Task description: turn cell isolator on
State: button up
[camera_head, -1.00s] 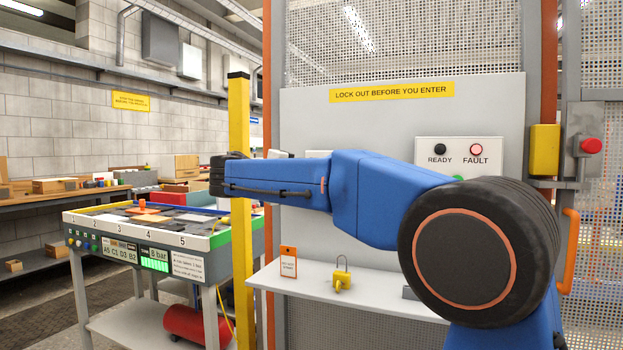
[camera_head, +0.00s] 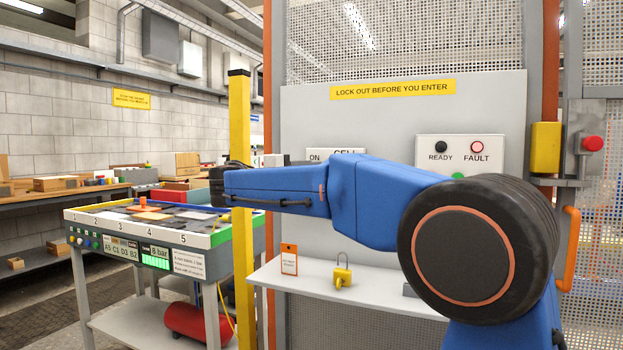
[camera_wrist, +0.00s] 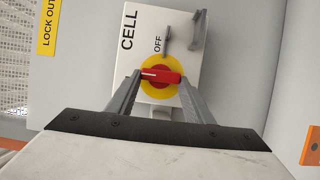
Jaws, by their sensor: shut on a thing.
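In the wrist view the cell isolator (camera_wrist: 160,96) is a yellow round plate on a pale panel marked CELL and OFF. Its red handle (camera_wrist: 161,76) carries a white line and lies across the picture, with OFF above it. My gripper (camera_wrist: 160,78) has a finger at each end of the handle and is shut on it. The arm hides the handle and my gripper there.
A yellow padlock (camera_head: 342,273) and an orange-edged tag (camera_head: 289,260) are on the shelf (camera_head: 385,290) below. The READY/FAULT panel (camera_head: 460,144) is right of the isolator, with FAULT lit. A yellow post (camera_head: 239,110) and a workbench (camera_head: 180,238) stand left.

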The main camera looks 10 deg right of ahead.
jog(key=o, duration=1)
jog(key=shift+o, duration=0.2)
jog(key=shift+a, duration=0.1)
jog(key=v, duration=1.7)
jog(key=shift+a, duration=0.2)
jog(key=shift+a+f, duration=0.1)
